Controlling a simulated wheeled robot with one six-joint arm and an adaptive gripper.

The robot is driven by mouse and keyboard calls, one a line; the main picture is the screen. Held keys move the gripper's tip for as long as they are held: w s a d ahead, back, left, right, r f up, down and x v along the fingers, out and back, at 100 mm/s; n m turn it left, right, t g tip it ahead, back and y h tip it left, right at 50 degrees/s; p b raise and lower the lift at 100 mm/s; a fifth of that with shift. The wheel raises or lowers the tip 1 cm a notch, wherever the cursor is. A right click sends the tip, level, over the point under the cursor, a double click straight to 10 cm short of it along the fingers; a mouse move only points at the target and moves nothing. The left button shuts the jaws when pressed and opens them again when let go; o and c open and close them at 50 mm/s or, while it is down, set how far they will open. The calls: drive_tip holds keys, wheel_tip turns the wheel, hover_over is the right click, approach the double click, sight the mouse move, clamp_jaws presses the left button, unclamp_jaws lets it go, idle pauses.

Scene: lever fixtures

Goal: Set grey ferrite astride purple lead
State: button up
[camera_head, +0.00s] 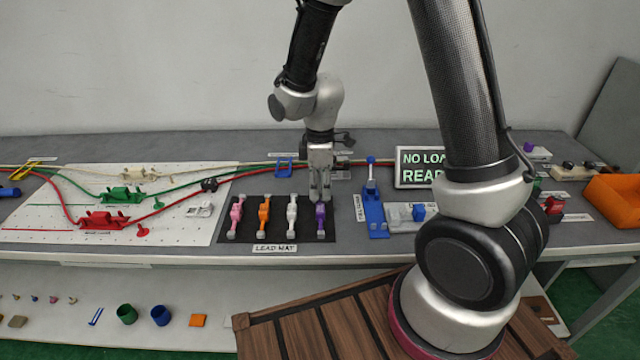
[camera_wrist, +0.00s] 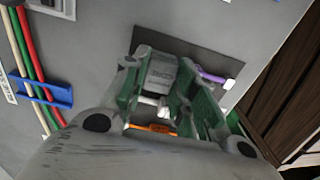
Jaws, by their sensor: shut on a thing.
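My gripper (camera_head: 320,194) points down over the right part of the lead mat. In the wrist view its green-padded fingers (camera_wrist: 166,88) are shut on the grey ferrite (camera_wrist: 160,74), a small block with lettering on one face. The purple lead (camera_head: 320,219) lies rightmost on the mat, just below and in front of the fingertips in the head view. In the wrist view part of the purple lead (camera_wrist: 212,77) shows beyond the right finger; the rest is hidden. I cannot tell whether the ferrite touches it.
The dark lead mat (camera_head: 277,240) also bears white (camera_head: 292,215), orange (camera_head: 264,216) and pink (camera_head: 237,216) leads, closely spaced. A blue lever fixture (camera_head: 374,212) stands to the right. A white board (camera_head: 60,220) with coloured cables lies left. A sign (camera_head: 420,168) stands behind right.

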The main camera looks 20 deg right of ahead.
drive_tip(key=shift+f, duration=0.35)
drive_tip(key=shift+f, duration=0.1)
drive_tip(key=shift+s+f, duration=0.1)
drive_tip(key=shift+f, duration=0.25)
drive_tip(key=shift+s+f, duration=0.1)
drive_tip(key=shift+f, duration=0.1)
drive_tip(key=o, duration=0.9)
drive_tip(key=shift+c, duration=0.2)
drive_tip(key=shift+o, duration=1)
drive_tip(key=shift+f, duration=0.1)
